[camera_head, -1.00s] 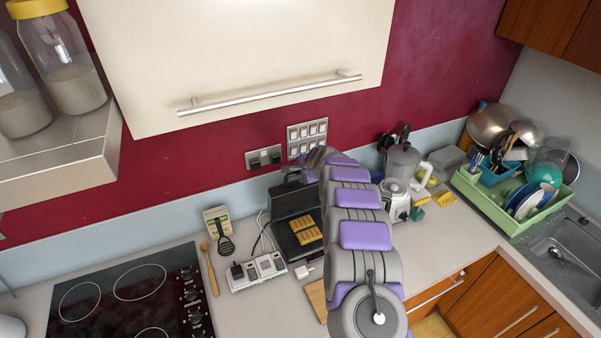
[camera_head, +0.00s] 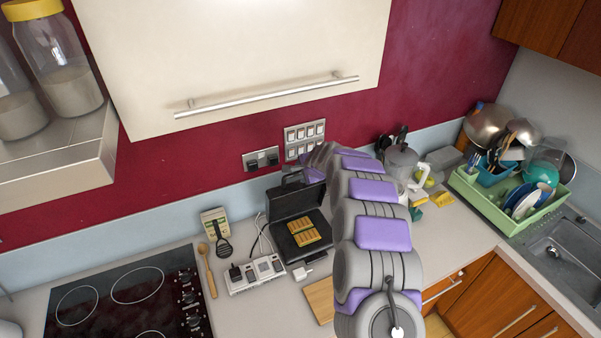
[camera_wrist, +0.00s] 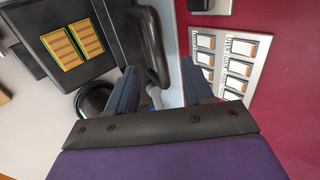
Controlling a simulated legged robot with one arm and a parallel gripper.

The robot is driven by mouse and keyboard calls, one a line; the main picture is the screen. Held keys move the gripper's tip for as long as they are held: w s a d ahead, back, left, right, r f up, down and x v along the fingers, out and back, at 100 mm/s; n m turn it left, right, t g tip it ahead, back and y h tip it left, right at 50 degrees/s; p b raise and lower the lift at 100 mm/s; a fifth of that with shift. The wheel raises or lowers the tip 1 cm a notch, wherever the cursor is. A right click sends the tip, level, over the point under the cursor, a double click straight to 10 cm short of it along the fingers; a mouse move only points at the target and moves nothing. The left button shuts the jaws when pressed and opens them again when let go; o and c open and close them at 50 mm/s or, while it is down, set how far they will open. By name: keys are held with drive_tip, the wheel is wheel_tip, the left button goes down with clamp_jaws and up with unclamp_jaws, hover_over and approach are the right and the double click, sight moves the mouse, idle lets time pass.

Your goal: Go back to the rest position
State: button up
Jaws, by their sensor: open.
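In the wrist view my gripper (camera_wrist: 160,82) has its two dark fingers apart, with nothing held between them. It is near the wall, beside the open black grill (camera_wrist: 40,35) and a panel of white switches (camera_wrist: 222,62). In the head view my purple and grey arm reaches up from the lower right toward the wall, and the gripper's fingers are hidden or too small to make out. The black grill (camera_head: 294,202) stands open on the counter with two yellow-brown slices (camera_head: 303,233) lying in it.
A black hob (camera_head: 125,300) is at lower left, with a white socket box (camera_head: 256,275) to its right. A wall cupboard (camera_head: 235,60) hangs above. A blender (camera_head: 400,165), a green dish rack (camera_head: 505,215) and a sink (camera_head: 560,255) are to the right.

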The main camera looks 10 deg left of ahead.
drive_tip(key=shift+v, duration=1)
drive_tip(key=s+d+r+n+g+b, duration=0.2)
drive_tip(key=s+d+n+g+b, duration=0.15)
drive_tip(key=s+b, duration=0.7)
drive_tip(key=s+d+f+n+g+h+b, duration=0.1)
drive_tip(key=s+d+f+b, duration=0.3)
drive_tip(key=s, duration=1.2)
drive_tip(key=s+d+f+n+g+h+b, duration=0.2)
drive_tip(key=s+d+f+n+b, duration=0.2)
drive_tip(key=s+d+b, duration=0.3)
drive_tip(key=s+d+f+n+g+h+b, duration=0.1)
drive_tip(key=s+d+f+b, duration=0.4)
drive_tip(key=s, duration=2.2)
drive_tip(key=d+f+n+g, duration=0.1)
drive_tip(key=d, duration=0.5)
drive_tip(key=shift+d+n+h+b, duration=0.3)
drive_tip(key=shift+d+n+h, duration=0.05)
drive_tip(key=shift+h, duration=0.05)
drive_tip(key=shift+w+g, duration=0.1)
drive_tip(key=shift+g, duration=0.15)
